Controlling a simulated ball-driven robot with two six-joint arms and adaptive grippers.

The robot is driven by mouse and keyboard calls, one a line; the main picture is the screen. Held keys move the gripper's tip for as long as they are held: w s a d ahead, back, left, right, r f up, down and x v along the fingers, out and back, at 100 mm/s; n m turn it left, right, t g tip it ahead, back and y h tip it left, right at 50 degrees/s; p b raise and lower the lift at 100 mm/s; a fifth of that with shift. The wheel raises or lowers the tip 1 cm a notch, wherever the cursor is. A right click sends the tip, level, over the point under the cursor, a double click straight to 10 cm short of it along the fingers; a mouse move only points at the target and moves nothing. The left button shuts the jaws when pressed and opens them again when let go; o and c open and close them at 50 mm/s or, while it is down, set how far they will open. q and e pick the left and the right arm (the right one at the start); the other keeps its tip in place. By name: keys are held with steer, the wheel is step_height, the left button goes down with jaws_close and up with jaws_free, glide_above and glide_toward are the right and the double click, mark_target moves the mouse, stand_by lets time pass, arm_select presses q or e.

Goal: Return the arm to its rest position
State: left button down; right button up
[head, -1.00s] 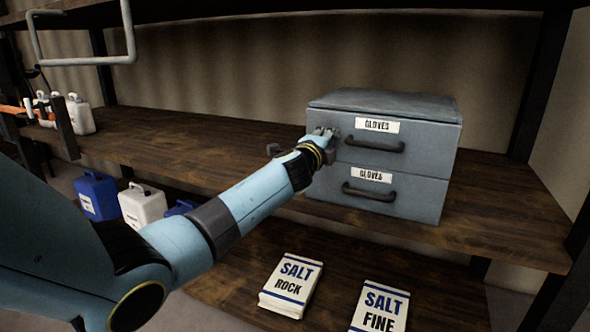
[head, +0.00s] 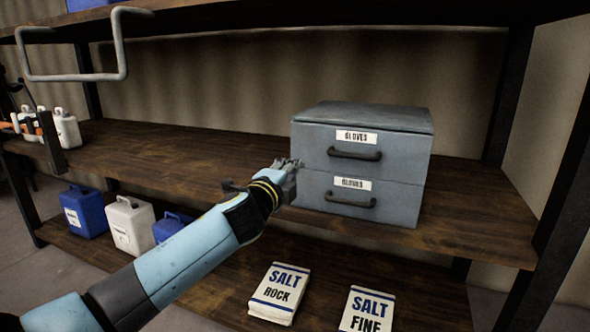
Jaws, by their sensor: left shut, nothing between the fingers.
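My left arm comes in from the lower left in the head view. Its gripper (head: 288,166) is shut and empty, at the left side of the grey drawer box in the picture. Whether it touches the box cannot be told. The grey two-drawer box (head: 405,158) stands on the middle shelf, both drawers shut, each with a GLOVES label and a dark handle. My right gripper is not in view.
On the lower shelf are blue (head: 84,212) and white (head: 130,224) jugs, a SALT ROCK bag (head: 279,293) and a SALT FINE bag (head: 366,309). A grey metal bar (head: 122,45) hangs at the upper left.

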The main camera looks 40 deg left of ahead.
arm_select(q)
steer(key=s+d+f+n+g, duration=0.1)
steer(key=s+f+n+g, duration=0.15)
steer(key=s+f, duration=0.8)
steer(key=s+d+f+n+g+h, duration=0.1)
steer(key=s+f+g, duration=0.4)
steer(key=f, duration=1)
steer(key=s+d+f+n+g, duration=0.1)
steer(key=s+f+n+g, duration=0.1)
steer(key=s+f, duration=0.85)
steer(key=s+d+f+n+g, duration=0.1)
steer(key=s+f, duration=0.4)
steer(key=s, duration=0.5)
steer(key=s+d+f+n+g+h, duration=0.1)
steer(key=s+f+n+g, duration=0.3)
steer(key=s, duration=0.7)
steer(key=s+d+f+n+g+h, duration=0.1)
steer(key=s+d+f+n+g, duration=0.1)
steer(key=s+f, duration=0.6)
steer(key=s+d+n, duration=0.1)
steer(key=s+n, duration=0.1)
steer(key=s, duration=0.1)
steer(key=shift+s+f+n, duration=0.1)
steer(key=shift+n, duration=0.15)
